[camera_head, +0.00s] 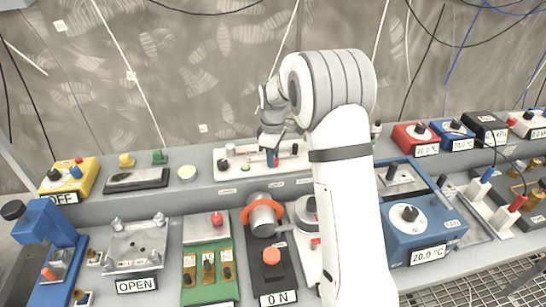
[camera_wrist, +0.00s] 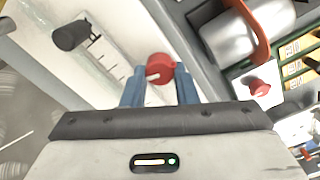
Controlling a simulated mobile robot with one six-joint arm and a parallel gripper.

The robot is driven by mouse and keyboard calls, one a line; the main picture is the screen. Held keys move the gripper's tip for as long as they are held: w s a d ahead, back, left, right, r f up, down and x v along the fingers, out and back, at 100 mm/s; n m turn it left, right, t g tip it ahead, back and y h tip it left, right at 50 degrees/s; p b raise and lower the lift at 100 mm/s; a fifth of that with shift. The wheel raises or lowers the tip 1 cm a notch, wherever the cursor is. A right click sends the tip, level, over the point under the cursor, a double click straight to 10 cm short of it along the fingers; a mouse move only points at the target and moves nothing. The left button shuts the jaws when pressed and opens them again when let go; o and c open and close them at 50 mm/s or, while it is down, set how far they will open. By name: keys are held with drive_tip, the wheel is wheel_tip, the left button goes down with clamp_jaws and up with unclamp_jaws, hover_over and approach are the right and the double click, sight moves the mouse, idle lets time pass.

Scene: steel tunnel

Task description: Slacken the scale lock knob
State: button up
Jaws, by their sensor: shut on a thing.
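The red scale lock knob (camera_wrist: 159,66) with a white mark on its face sits on a white plate (camera_wrist: 45,40) with a ruled scale in the wrist view. My gripper (camera_wrist: 161,76) has its two blue fingers on either side of the knob and is shut on it. In the head view my gripper (camera_head: 271,158) points down at the white plate (camera_head: 250,170) on the back shelf. There the fingers and my wrist mostly hide the knob.
A black knob (camera_wrist: 71,35) stands on the same plate beside the scale. Below, on the front shelf, are a steel cylinder with an orange collar (camera_head: 263,216) and a green panel (camera_head: 207,260). A blue dial box (camera_head: 420,235) is to the right of my arm.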

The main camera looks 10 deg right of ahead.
drive_tip(key=shift+w+r, duration=0.1)
idle(0.4)
drive_tip(key=o, duration=1)
wheel_tip(320, 180, up, 7)
drive_tip(key=shift+r+b, duration=0.15)
drive_tip(key=shift+b, duration=0.3)
drive_tip(key=shift+r, duration=0.2)
